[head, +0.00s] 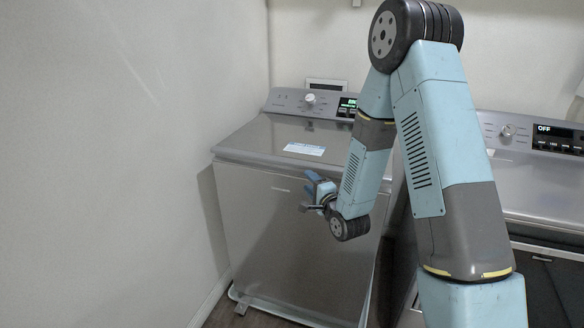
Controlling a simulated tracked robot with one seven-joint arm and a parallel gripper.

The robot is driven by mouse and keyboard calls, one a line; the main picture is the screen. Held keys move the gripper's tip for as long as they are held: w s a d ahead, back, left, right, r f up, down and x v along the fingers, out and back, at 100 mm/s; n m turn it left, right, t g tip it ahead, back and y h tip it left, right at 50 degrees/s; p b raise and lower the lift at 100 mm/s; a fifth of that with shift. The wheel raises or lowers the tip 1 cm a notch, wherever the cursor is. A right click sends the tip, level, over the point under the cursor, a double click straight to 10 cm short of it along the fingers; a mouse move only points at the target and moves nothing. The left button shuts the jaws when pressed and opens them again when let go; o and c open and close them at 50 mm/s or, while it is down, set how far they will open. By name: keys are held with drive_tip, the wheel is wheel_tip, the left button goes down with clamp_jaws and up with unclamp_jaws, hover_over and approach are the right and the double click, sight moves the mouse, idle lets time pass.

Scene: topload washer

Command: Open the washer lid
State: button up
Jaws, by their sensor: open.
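The topload washer (268,230) is a grey metal box at the left, beside the wall. Its lid (262,136) lies shut on top, with a white label on it. The control panel with a knob and a lit display stands behind the lid. My gripper (306,190) is in front of the washer's upper front face, a little below the lid's front edge. It is open, with nothing seen between its fingers. I cannot tell whether it touches the washer. My arm hides the right part of the lid and panel.
A second grey appliance (540,195) with a display reading OFF stands at the right. A pale wall (100,150) is close on the washer's left. A narrow gap lies between wall and washer. My arm fills the middle right.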

sight(293, 166)
drive_tip(key=x, duration=1.2)
drive_tip(key=shift+w+a, duration=0.1)
drive_tip(key=shift+f, duration=0.1)
clamp_jaws()
